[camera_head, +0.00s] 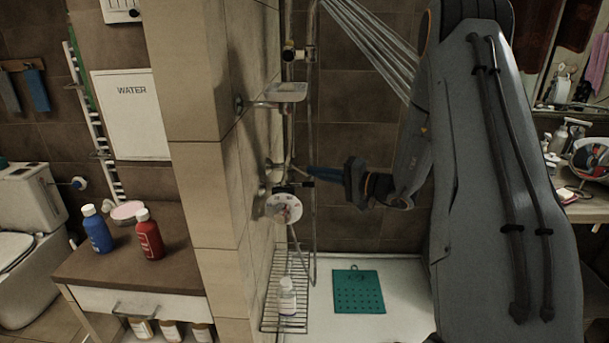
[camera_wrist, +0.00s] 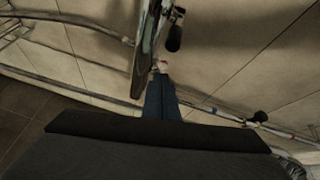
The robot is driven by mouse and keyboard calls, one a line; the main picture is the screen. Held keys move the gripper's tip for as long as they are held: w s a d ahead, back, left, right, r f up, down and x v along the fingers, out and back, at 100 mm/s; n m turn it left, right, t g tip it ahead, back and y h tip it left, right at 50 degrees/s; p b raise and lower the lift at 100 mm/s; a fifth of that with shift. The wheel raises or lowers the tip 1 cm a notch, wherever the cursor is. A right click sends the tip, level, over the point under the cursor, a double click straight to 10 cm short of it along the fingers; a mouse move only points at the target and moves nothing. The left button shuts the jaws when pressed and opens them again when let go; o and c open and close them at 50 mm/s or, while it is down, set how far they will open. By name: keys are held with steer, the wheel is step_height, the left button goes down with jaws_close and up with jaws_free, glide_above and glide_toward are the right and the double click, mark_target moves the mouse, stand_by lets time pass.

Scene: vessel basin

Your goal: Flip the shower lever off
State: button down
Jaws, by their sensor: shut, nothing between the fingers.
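The shower fitting with its chrome valve (camera_head: 274,166) is on the tiled wall, with a round patterned dial (camera_head: 284,208) just below. I cannot clearly tell which part is the lever. Pale diagonal streaks of water (camera_head: 368,45) run at the upper middle of the head view. My gripper (camera_head: 311,173) is shut and empty, its blue fingers pointing left, close beside the valve; I cannot tell whether they touch it. In the wrist view, the shut fingers (camera_wrist: 162,92) point at chrome parts, with a dark-ended handle (camera_wrist: 174,38) just beyond them.
A chrome riser pipe (camera_head: 314,120) and a soap dish (camera_head: 287,92) are near my gripper. A wire rack (camera_head: 271,305) with a white bottle (camera_head: 287,297) is below. A green mat (camera_head: 358,291) lies on the shower floor. A tiled partition (camera_head: 205,200) stands at left.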

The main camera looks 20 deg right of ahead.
steer(key=shift+s+a+f+b, duration=0.1)
steer(key=shift+s+a+b, duration=0.25)
steer(key=shift+a+b, duration=0.35)
steer(key=shift+s+a+f+b, duration=0.1)
steer(key=shift+s+a+b, duration=0.25)
steer(key=shift+a+b, duration=0.3)
steer(key=shift+d, duration=0.2)
steer(key=r+b+v, duration=0.1)
steer(key=b+v, duration=0.3)
steer(key=v, duration=0.8)
steer(key=shift+w+d+b, duration=0.3)
steer(key=shift+w+d, duration=0.05)
steer(key=shift+w, duration=0.05)
